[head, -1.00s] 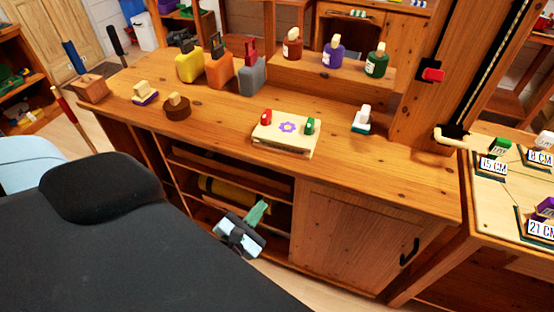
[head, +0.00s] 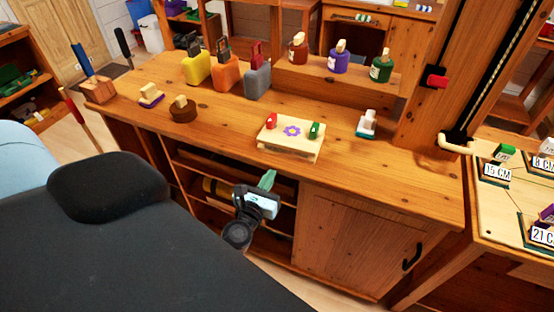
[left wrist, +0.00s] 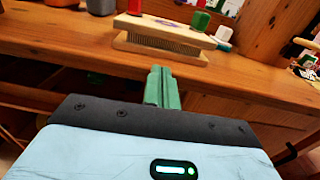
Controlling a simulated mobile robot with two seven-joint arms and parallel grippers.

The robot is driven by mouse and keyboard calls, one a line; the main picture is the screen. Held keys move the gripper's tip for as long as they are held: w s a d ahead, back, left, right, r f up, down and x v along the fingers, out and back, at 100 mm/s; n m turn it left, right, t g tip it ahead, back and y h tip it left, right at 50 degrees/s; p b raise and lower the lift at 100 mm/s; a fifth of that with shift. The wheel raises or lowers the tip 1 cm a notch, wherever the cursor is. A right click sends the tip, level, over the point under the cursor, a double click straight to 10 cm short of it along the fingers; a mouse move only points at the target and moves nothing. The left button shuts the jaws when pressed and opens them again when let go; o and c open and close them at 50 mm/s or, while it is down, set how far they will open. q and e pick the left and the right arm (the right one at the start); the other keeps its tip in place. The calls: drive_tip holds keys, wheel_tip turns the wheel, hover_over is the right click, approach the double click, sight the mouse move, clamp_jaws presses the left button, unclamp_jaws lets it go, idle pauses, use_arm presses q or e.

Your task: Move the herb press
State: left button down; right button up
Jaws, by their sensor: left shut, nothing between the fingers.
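The herb press (head: 291,148) appears to be the pale wooden block with a purple flower, a red piece and a green piece on top. It lies on the wooden workbench near its front edge. It also shows in the left wrist view (left wrist: 160,42), where a bristly or ridged layer lies between its boards. My left gripper (head: 267,180) is in front of the bench, below and to the left of the press, and does not touch it. Its green fingers (left wrist: 161,85) are shut together with nothing between them. My right gripper is not in view.
Yellow, orange and grey containers (head: 257,78) stand at the back left of the bench. Bottles (head: 337,62) stand on a raised shelf. A round brown block (head: 182,112) and a white-and-green stamp-like piece (head: 366,125) sit either side of the press. Bare bench surrounds it.

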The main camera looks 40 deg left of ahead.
sight(282, 154)
use_arm(q)
drive_tip(key=x, duration=0.7)
